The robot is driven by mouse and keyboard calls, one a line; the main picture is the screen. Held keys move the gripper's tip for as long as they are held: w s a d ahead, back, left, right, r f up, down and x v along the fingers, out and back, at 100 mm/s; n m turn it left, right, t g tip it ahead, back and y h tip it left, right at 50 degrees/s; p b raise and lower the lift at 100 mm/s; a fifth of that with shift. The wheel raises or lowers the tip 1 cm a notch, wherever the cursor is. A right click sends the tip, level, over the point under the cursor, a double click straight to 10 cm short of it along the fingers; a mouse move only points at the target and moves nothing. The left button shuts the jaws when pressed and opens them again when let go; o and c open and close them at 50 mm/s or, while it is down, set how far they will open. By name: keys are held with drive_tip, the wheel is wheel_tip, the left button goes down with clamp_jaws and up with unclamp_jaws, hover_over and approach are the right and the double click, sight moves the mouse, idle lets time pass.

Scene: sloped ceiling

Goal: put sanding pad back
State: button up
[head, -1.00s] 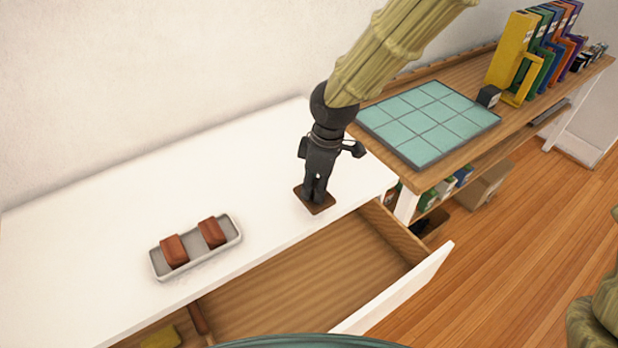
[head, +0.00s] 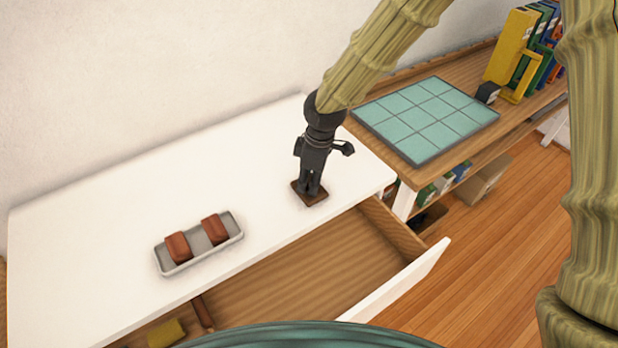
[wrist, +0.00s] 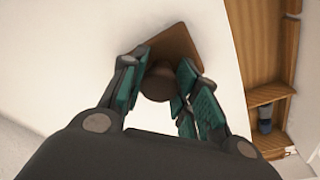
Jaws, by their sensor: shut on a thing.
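A brown square pad with a round knob, which looks like the sanding pad (head: 314,199), is at the white tabletop near its right front edge. It also shows in the wrist view (wrist: 182,45). My gripper (head: 310,187) points down over it, and in the wrist view my gripper (wrist: 161,78) has its fingers on both sides of the knob, shut on it. The pad looks flat on or just above the table; I cannot tell which. Its underside is hidden.
A grey tray (head: 216,253) with two reddish-brown blocks stands left on the white table (head: 110,235). The drawer (head: 300,273) below is open, with a yellow item (head: 166,333) at its left. A teal tiled board (head: 425,118) lies on the wooden bench. Tabletop between tray and pad is clear.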

drive_tip(key=shift+f, duration=0.15)
drive_tip(key=o, duration=0.9)
wheel_tip(320, 180, up, 12)
drive_tip(key=d+b, duration=0.1)
drive_tip(key=b, duration=0.1)
drive_tip(key=shift+s+d, duration=0.25)
